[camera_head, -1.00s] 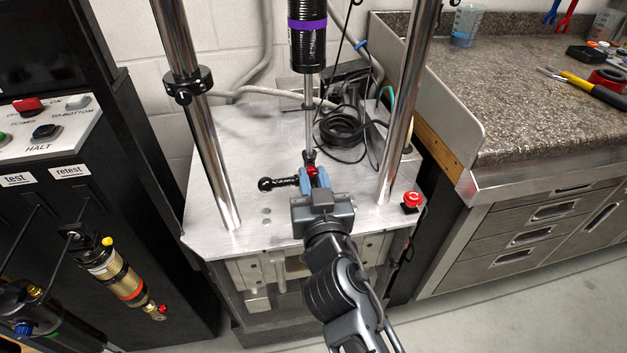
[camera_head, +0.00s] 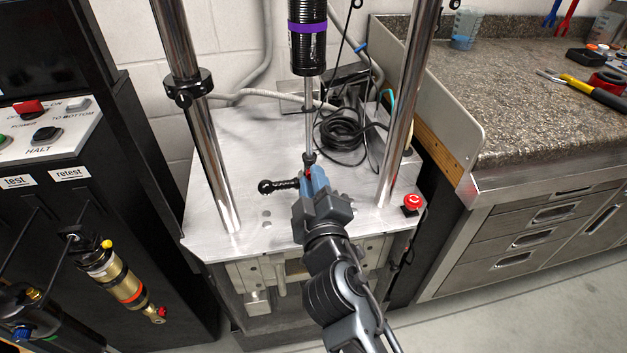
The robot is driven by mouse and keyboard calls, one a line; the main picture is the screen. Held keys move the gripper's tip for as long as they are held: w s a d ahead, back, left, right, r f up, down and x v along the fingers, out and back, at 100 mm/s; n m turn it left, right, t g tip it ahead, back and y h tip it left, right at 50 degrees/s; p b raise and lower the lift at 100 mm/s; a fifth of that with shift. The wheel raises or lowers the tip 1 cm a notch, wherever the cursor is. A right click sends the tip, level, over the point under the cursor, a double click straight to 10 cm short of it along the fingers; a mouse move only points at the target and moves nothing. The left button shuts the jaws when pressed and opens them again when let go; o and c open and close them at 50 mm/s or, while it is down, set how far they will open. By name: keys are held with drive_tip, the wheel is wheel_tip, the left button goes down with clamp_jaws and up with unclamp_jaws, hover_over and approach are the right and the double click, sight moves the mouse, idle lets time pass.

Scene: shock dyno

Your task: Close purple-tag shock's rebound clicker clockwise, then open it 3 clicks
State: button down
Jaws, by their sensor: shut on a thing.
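The purple-tag shock (camera_head: 308,54) hangs upright between the dyno's two chrome columns, a purple band around its black body. Its thin shaft (camera_head: 309,115) runs down to a lower end just above the metal plate. My gripper (camera_head: 312,180) is at that lower end, reaching in from the front, shut with its blue fingers on the red rebound clicker (camera_head: 307,178). Only a little of the red knob shows; the fingers hide the rest. The clicker's click position cannot be read.
A black pin with a ringed end (camera_head: 268,186) sticks out left of my gripper. Chrome columns (camera_head: 208,150) (camera_head: 405,110) flank it. A red stop button (camera_head: 412,202) sits at the plate's right edge. Coiled black cable (camera_head: 342,132) lies behind. Another gold shock (camera_head: 115,275) hangs at the left.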

drive_tip(key=n+p, duration=0.1)
drive_tip(key=n, duration=0.3)
drive_tip(key=shift+n, duration=0.4)
drive_tip(key=shift+a, duration=0.1)
idle(0.3)
drive_tip(key=c, duration=1)
unclamp_jaws()
drive_tip(key=shift+o, duration=0.2)
drive_tip(key=shift+f, duration=0.1)
